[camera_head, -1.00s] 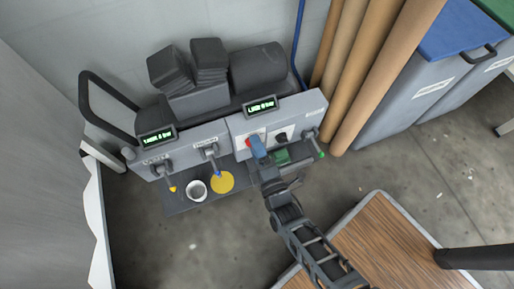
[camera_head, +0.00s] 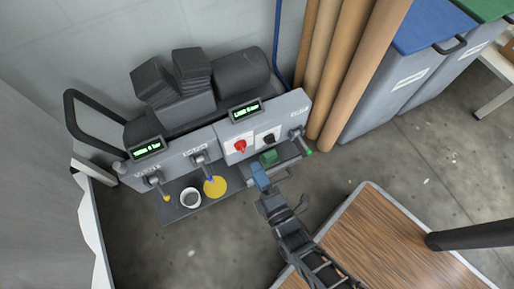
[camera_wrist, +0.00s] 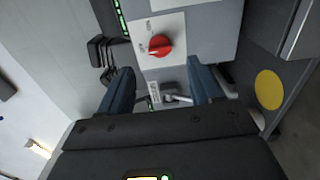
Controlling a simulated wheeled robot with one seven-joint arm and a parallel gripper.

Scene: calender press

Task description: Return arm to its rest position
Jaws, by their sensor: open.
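My gripper (camera_head: 262,180) is in front of the grey press panel in the head view, its blue fingers below and to the right of the red knob (camera_head: 240,146). In the wrist view my gripper (camera_wrist: 160,85) has its two blue fingers spread apart with nothing between them. The red knob (camera_wrist: 160,46) shows beyond the fingertips on a white plate, apart from them. My arm reaches up from the bottom right of the head view.
The press (camera_head: 215,135) has lit displays, levers and a yellow disc (camera_head: 215,187) beside a white cup (camera_head: 190,198). A wooden-topped table (camera_head: 385,235) stands at lower right. Brown rolls (camera_head: 345,75) and a blue-lidded bin (camera_head: 425,30) stand at right. Grey floor lies between.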

